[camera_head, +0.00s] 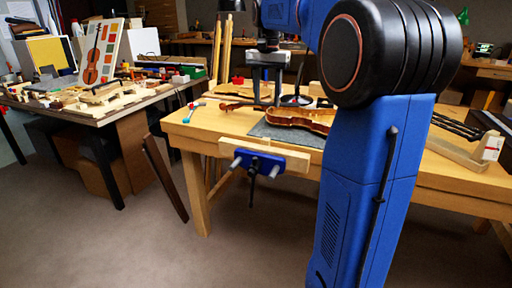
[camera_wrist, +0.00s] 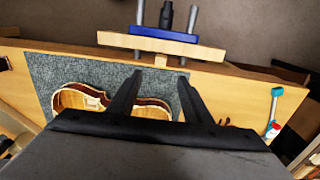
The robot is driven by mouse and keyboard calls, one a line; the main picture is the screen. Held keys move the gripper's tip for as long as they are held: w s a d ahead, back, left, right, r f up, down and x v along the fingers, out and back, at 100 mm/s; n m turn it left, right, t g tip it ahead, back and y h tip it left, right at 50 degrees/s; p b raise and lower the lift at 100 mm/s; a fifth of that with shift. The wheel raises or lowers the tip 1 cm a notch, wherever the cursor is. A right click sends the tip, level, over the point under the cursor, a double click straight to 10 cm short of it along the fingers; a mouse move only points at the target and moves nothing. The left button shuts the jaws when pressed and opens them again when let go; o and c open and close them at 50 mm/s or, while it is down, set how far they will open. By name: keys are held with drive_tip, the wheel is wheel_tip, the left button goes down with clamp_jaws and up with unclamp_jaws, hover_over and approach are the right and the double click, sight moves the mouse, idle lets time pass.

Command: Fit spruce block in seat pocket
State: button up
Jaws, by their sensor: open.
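The open violin body (camera_head: 302,119) lies on a grey mat (camera_head: 262,129) on the wooden bench. In the wrist view its light wooden inside and ribs (camera_wrist: 82,98) show beneath my gripper, with the mat (camera_wrist: 62,72) around it. My gripper (camera_head: 267,101) points down above the bench, near the left end of the violin body in the head view. My gripper's housing hides much of the violin. I cannot make out the spruce block or the seat pocket in either view.
A blue-bodied vise (camera_head: 258,163) with a wooden jaw is on the bench's front edge; it also shows in the wrist view (camera_wrist: 166,40). A violin neck (camera_head: 236,105) and a teal-ended tool (camera_head: 190,113) lie left of the mat. A cluttered table (camera_head: 120,109) stands left.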

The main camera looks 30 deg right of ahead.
sight(265, 139)
wheel_tip(265, 139, down, 12)
drive_tip(key=shift+r, duration=0.1)
drive_tip(key=shift+w+f, duration=0.2)
drive_tip(key=shift+f, duration=2.4)
drive_tip(key=shift+c, duration=0.3)
drive_tip(key=c, duration=1)
